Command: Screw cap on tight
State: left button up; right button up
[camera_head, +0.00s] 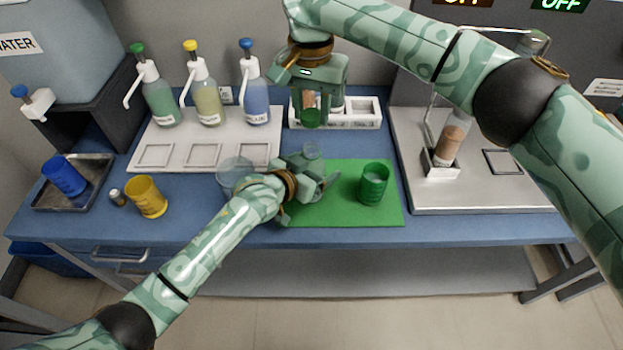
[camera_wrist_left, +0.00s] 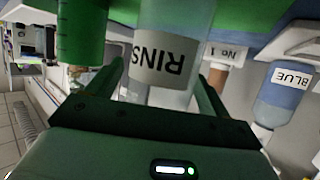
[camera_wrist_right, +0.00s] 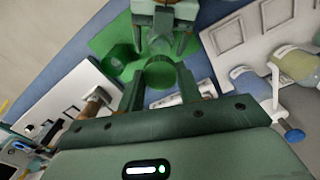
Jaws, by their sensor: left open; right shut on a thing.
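The green cap (camera_head: 311,119) is held between the fingers of my right gripper (camera_head: 310,104), above the mat in front of the white rack. In the right wrist view the cap (camera_wrist_right: 159,74) shows as a green disc between the fingertips. A clear bottle (camera_head: 312,150) stands below it at my left gripper (camera_head: 318,178). In the left wrist view the bottle (camera_wrist_left: 165,105) carries a label beginning "RINS" and lies between the spread fingers. The left gripper is open around it. The cap is apart from the bottle. The bottle's base is hidden in the head view.
A green cup (camera_head: 374,184) stands on the green mat (camera_head: 345,215), right of the left gripper. The white rack (camera_head: 368,112) and pump bottles stand behind. A machine base (camera_head: 480,195) holding a brown-filled tube is at right.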

pick_arm(q)
jog(key=c, duration=1.5)
pick_arm(e)
send_over(311, 152)
jog(key=shift+f, duration=2.5)
jog(key=shift+f, duration=0.9)
jog(key=shift+f, duration=0.5)
pick_arm(q)
grip_shut()
pick_arm(e)
jog(key=m, duration=0.6)
jog(key=shift+m, duration=0.3)
jog(key=m, duration=0.6)
jog(key=shift+m, duration=0.3)
